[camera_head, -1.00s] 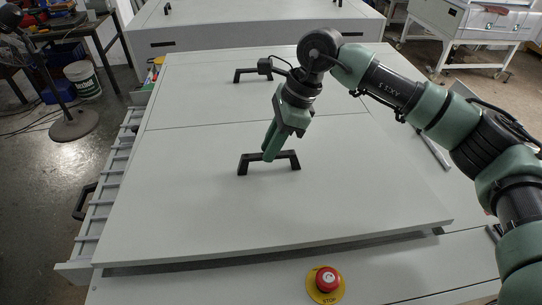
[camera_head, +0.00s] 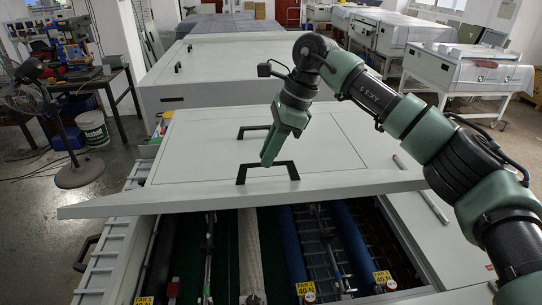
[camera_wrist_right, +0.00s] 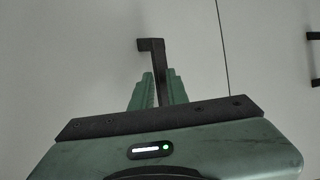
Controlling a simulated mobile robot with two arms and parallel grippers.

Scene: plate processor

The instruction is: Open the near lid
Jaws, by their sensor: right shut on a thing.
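The near lid (camera_head: 330,183) is a flat white panel, tilted up with its front edge raised above the machine's opening. Its black handle (camera_head: 293,172) stands near that front edge. My right gripper (camera_head: 267,160) is shut on this handle, coming down from above. In the right wrist view the fingers (camera_wrist_right: 157,90) close on the black handle (camera_wrist_right: 152,45), with the white lid (camera_wrist_right: 90,50) behind. My left gripper is in neither view.
Under the raised edge, blue rollers (camera_head: 292,250) and yellow labels (camera_head: 305,290) show inside the machine. A fan (camera_head: 28,70) and a white bucket (camera_head: 93,130) stand on the floor at left.

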